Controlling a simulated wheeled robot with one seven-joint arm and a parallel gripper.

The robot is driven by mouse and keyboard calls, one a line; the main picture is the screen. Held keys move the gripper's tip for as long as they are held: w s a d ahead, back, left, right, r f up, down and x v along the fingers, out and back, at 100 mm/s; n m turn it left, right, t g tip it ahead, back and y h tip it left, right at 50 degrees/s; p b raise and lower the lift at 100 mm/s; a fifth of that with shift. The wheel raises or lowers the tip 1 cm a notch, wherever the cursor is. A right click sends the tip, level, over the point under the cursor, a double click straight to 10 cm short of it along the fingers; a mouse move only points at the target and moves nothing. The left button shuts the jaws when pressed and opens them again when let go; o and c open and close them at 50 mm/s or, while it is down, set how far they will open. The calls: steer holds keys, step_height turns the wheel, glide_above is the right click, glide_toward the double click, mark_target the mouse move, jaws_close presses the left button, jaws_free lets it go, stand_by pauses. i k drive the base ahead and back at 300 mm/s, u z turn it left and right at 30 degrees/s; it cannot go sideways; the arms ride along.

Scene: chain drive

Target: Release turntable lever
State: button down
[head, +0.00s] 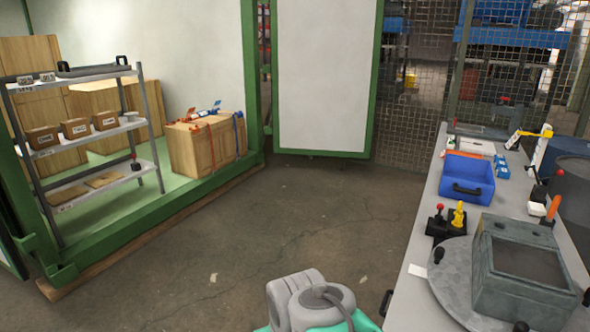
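The turntable (441,281) is a round grey metal disc on the right-hand bench, with small black knobs at its rim. A grey metal box (525,298) with a dark recessed top sits on it. Just behind the disc, on a black base, stand a lever with a red ball knob (440,207) and a yellow lever (458,214). Both look roughly upright. I cannot tell which one belongs to the turntable. Part of my grey and teal arm shows at the bottom centre, left of the bench. My gripper is not in view.
The bench (424,213) also holds a blue bin (467,170), an orange-handled tool (553,207) and small parts. A shelf rack (75,145) and a wooden crate (195,150) stand inside a green-framed enclosure at left. The middle floor is clear.

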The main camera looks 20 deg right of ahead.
mark_target(438, 219)
steer(key=z, duration=0.15)
steer(key=i, duration=1.35)
steer(key=z, duration=0.65)
steer(key=i, duration=1.4)
steer(key=z, duration=0.6)
steer(key=i, duration=0.45)
steer(key=z, duration=0.05)
